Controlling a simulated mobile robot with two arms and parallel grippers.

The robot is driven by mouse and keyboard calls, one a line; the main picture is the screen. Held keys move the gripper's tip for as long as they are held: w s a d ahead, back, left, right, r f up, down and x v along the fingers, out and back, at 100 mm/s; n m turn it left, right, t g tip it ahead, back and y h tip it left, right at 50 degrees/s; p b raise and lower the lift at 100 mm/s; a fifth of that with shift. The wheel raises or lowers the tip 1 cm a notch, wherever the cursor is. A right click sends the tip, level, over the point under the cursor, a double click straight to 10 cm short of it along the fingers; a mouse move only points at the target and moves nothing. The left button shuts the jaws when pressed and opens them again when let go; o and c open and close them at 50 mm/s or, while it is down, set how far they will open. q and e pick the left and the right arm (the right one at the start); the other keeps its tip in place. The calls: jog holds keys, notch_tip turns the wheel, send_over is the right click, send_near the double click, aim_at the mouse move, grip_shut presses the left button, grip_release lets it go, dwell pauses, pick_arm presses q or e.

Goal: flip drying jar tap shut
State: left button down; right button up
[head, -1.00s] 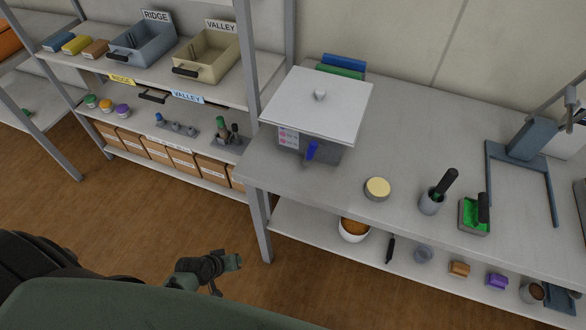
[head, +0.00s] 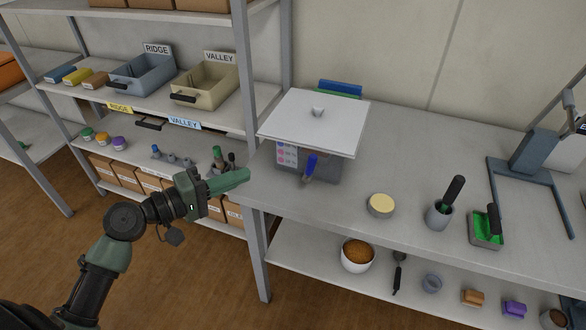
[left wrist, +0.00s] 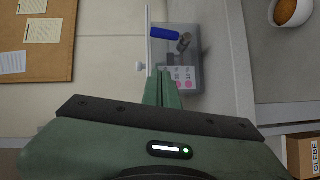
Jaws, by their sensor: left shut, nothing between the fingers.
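The drying jar (head: 322,165) is a see-through box with a flat pale lid (head: 314,122), standing at the left end of the workbench. Its tap has a blue handle (head: 310,167) on the front face, which stands roughly upright. In the left wrist view the blue handle (left wrist: 163,32) and grey tap body (left wrist: 184,42) show just beyond my fingers. My left gripper (head: 244,175) is shut and empty, left of the jar and apart from the tap. It also shows in the left wrist view (left wrist: 161,76). My right gripper is not in view.
A round cream-topped tin (head: 381,205), a cup with a black-handled tool (head: 439,215) and a green-filled tray (head: 486,230) stand right of the jar. A shelf post (head: 246,80) rises close to my left gripper. A bowl (head: 358,256) sits on the lower shelf.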

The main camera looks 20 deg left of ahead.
aim_at(310, 167)
pick_arm(q)
jog(key=shift+w+d, duration=0.1)
jog(key=shift+w, duration=0.05)
jog(key=s+d+p+x, duration=0.1)
jog(key=d+p+x, duration=0.1)
jog(key=x, duration=1)
jog(key=shift+d+f+p, duration=0.3)
jog(key=shift+f+p, duration=0.1)
jog(key=shift+p, duration=0.4)
jog(key=shift+s, duration=0.15)
